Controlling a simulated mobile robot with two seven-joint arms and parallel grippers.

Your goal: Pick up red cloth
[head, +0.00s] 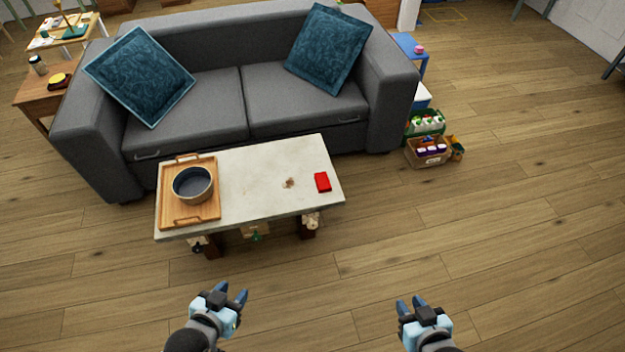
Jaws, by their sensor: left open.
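The red cloth (322,182) is a small folded red rectangle lying near the right end of the coffee table (248,180). My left gripper (232,290) is open and empty above the floor, in front of the table and apart from it. My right gripper (412,302) is in front of the table and to the right of it, away from the cloth. Its two fingers look spread with nothing between them.
A wooden tray (180,214) with a dark-lined bowl (193,184) stands at the table's left end. A small brown thing (288,183) lies left of the cloth. A grey sofa (205,105) stands behind the table. Open wooden floor (480,240) lies in front and right.

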